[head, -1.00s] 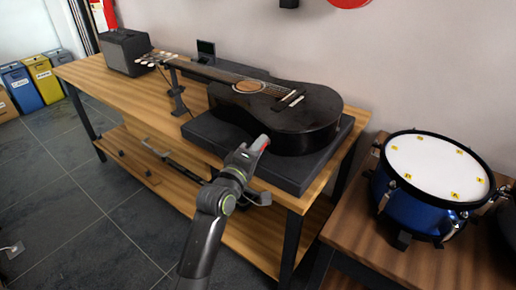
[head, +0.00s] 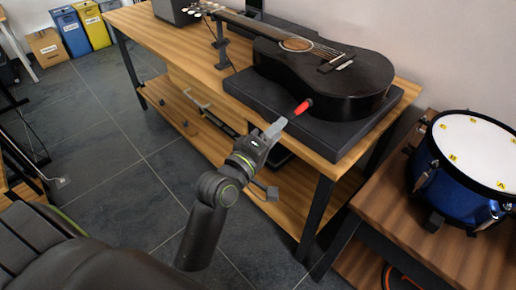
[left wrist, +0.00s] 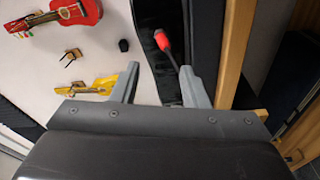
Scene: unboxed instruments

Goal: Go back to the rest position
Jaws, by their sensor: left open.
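My left gripper (head: 279,128) is in front of the dark raised pad (head: 295,125), its jaws open. A red-ended item (head: 302,107) is at the pad's front edge beside the black guitar, just beyond my left gripper's tips. In the left wrist view the red end (left wrist: 161,41) lies ahead of the spread fingers, with a thin dark shaft running toward the right finger. I cannot tell whether that finger touches the shaft. The black acoustic guitar (head: 365,79) lies on the pad. My right gripper is not in view.
The wooden table (head: 155,29) has a lower shelf and dark legs. A blue drum (head: 450,188) stands on a lower brown table (head: 455,244) at the right. Coloured bins (head: 71,34) stand at the far left. The tiled floor (head: 110,125) left of the table is open.

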